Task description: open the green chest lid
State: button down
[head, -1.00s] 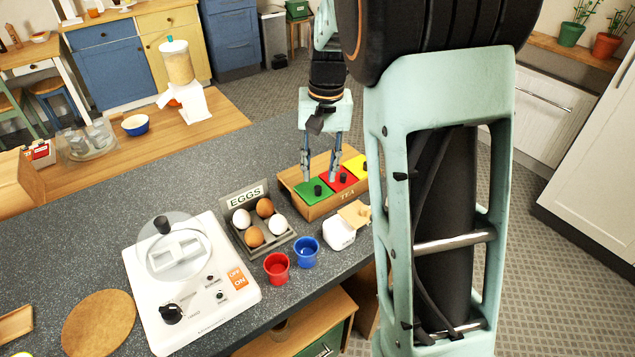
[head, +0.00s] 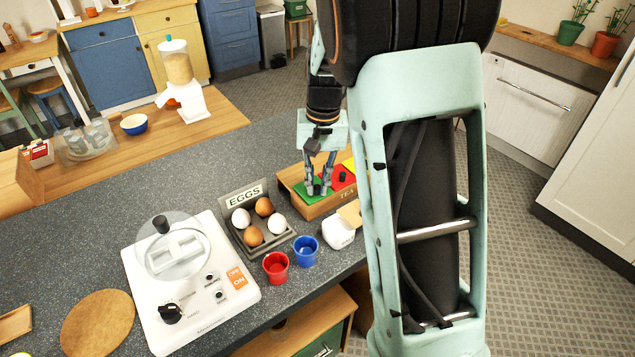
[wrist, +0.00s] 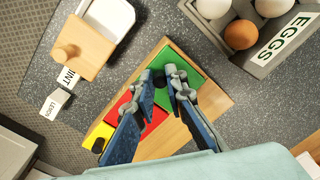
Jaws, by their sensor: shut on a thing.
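The wooden tea chest (head: 322,208) sits near the counter's right edge, with green, red and yellow lids side by side. The green lid (head: 302,190) is at its left end and looks flat and closed; it also shows in the wrist view (wrist: 164,98).
The egg tray (head: 258,222) stands left of the chest. Open counter lies behind the chest.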

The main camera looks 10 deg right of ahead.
jog(key=shift+w, duration=0.1)
jog(key=w+a, duration=0.1)
jog(key=w, duration=0.1)
jog(key=w+p, duration=0.1)
jog(key=w, duration=0.1)
jog(key=w+a+p, duration=0.1)
jog(key=w, duration=0.1)
jog(key=shift+w+a+r, duration=0.15)
jog(key=shift+w+a, duration=0.1)
jog(key=shift+a, duration=0.1)
jog(key=c, duration=2)
grip_release()
jog(key=shift+w, duration=0.1)
jog(key=shift+o, duration=0.3)
notch_tip(320, 180, up, 12)
jog(key=shift+d, duration=0.3)
